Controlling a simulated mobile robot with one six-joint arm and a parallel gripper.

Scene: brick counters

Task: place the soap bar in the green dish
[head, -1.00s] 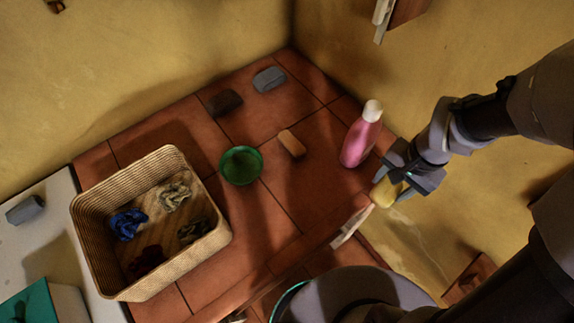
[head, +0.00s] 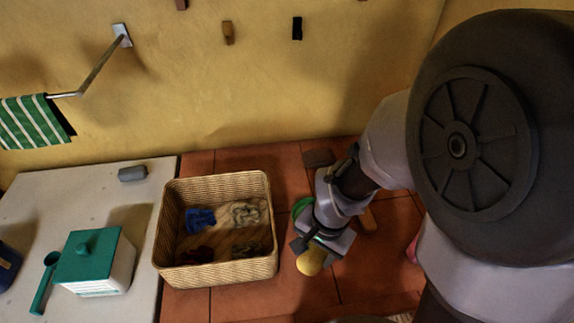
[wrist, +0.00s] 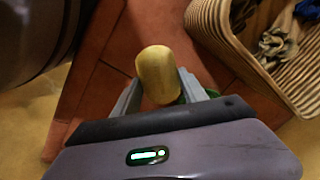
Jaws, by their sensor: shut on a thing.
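My gripper (head: 312,250) is shut on the yellow, rounded soap bar (head: 311,263) and holds it over the red tiles, just right of the basket in the head view. In the wrist view the soap bar (wrist: 157,73) sticks out from between the fingers. The green dish (head: 302,207) shows only as a rim behind my gripper, which hides most of it. In the wrist view a bit of green dish (wrist: 181,99) shows behind the soap bar. I cannot tell the soap bar's height above the tiles.
A wicker basket (head: 167,240) with several crumpled cloths stands close left. A pink bottle (head: 412,248) is mostly hidden at right. A teal-lidded box (head: 88,258) stands on the white counter.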

